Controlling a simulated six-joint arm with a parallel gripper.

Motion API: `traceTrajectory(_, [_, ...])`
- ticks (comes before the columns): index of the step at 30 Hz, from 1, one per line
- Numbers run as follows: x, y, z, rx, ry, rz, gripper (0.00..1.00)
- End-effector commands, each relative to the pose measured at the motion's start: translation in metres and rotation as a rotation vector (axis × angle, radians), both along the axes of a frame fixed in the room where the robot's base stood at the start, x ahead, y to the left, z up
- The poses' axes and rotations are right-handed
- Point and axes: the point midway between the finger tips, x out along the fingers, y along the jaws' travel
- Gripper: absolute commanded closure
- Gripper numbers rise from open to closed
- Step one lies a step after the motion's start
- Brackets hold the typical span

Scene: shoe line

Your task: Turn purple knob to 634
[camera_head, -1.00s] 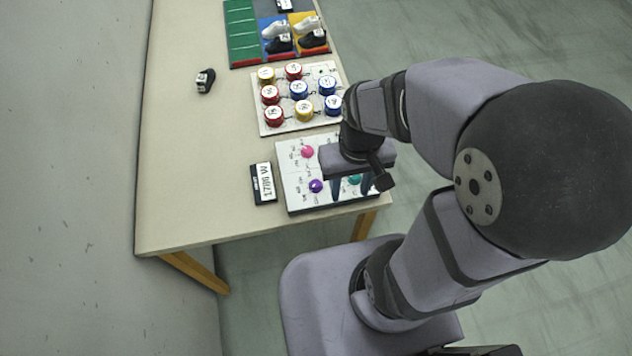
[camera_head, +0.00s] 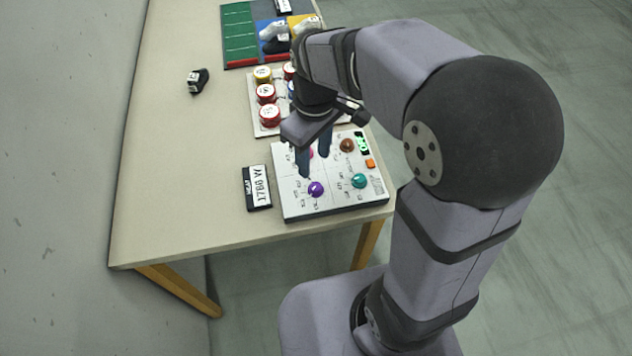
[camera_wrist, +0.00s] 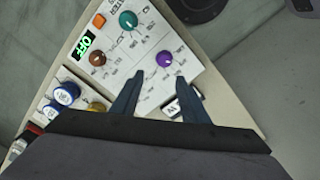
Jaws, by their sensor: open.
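The purple knob (camera_head: 316,189) sits on the front left part of a white control panel (camera_head: 345,207). It also shows in the wrist view (camera_wrist: 164,58), beyond my fingertips. My gripper (camera_head: 316,162) is open and empty above the panel, behind the purple knob and near the pink knob (camera_head: 310,153), which it partly hides. A teal knob (camera_head: 359,181) and a brown knob (camera_head: 347,145) are on the panel's right side. A green lit display (camera_head: 363,143) is at the back right; its reading is not clear in the head view.
An orange button (camera_head: 370,163) is beside the display. A board with red, yellow and blue round pieces (camera_head: 266,92) lies behind the panel, partly hidden by my arm. A dark shoe (camera_head: 198,81) lies at the left.

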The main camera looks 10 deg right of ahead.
Motion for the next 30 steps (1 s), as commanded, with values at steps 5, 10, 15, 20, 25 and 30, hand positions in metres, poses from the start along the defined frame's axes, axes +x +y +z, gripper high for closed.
traceTrajectory(5, [-0.011,-0.002,-0.001,-0.01,0.041,0.159,0.59])
traceTrajectory(10, [-0.011,-0.002,-0.001,-0.011,0.043,0.209,0.59])
traceTrajectory(15, [-0.012,-0.002,-0.006,-0.011,0.045,0.21,0.59])
traceTrajectory(20, [-0.012,-0.002,-0.021,-0.011,0.046,0.209,0.59])
traceTrajectory(25, [-0.013,-0.002,-0.044,-0.012,0.047,0.208,0.59])
traceTrajectory(30, [-0.012,-0.002,-0.063,-0.011,0.045,0.208,0.59])
